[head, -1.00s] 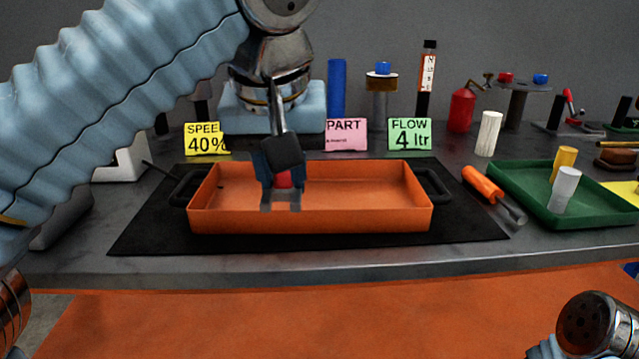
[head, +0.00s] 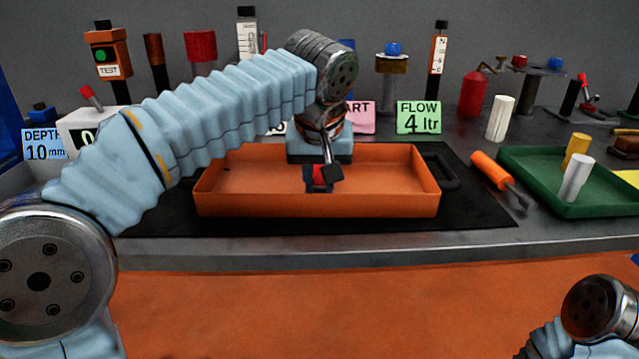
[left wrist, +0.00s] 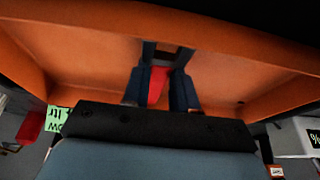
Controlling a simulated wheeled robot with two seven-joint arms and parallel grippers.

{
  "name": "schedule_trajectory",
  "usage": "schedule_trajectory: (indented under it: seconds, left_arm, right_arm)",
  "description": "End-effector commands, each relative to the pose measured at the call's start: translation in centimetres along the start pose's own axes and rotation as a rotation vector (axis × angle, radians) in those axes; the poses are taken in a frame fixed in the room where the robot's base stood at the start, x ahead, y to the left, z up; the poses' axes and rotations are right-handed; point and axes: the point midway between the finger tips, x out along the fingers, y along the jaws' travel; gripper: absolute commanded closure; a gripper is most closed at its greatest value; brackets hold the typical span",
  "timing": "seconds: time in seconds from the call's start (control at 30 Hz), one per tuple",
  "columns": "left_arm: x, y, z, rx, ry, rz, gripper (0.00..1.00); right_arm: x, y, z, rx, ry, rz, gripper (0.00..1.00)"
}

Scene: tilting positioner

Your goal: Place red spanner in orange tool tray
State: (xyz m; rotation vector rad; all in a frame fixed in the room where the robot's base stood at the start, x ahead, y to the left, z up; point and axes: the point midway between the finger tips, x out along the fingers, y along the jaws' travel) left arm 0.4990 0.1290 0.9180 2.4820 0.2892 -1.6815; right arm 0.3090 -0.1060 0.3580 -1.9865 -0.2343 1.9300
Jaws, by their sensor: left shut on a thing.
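The orange tool tray (head: 250,205) lies on a black mat on the bench, with a black handle at its right end. In the left wrist view the red spanner (left wrist: 158,84) sits between the two dark blue fingers of my left gripper (left wrist: 163,84), with the tray floor (left wrist: 90,50) behind. Whether the spanner touches the floor I cannot tell. My right gripper is out of view.
A green tray (head: 540,180) with a yellow and a white cylinder stands at the right. An orange-handled tool (head: 492,172) lies between the trays. Label cards, such as the green FLOW card (head: 418,117), stand behind the orange tray. Its left part is empty.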

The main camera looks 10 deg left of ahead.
Motion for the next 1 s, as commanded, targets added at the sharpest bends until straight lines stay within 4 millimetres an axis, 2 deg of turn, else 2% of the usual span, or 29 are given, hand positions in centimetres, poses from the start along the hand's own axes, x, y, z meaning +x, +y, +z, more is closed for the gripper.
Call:
schedule_trajectory:
  seconds: [0.1,0.33,0.37,0.5,1.0]
  left_arm:
    - [1.3,-0.1,0.6,0.001,0.000,0.000,1.00]
    - [1.8,0.0,0.9,0.000,-0.003,0.000,1.00]
    - [1.8,0.0,0.9,0.001,-0.005,-0.001,0.70]
    - [1.8,0.0,0.8,0.001,-0.003,-0.001,0.49]
    - [1.2,0.0,0.7,0.000,0.002,0.002,0.47]
  right_arm:
    - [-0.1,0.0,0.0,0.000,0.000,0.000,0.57]
    - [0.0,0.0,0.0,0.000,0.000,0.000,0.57]
    - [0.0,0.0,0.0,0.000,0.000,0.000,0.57]
    - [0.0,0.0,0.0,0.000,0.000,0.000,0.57]
    - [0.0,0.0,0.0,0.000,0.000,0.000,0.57]
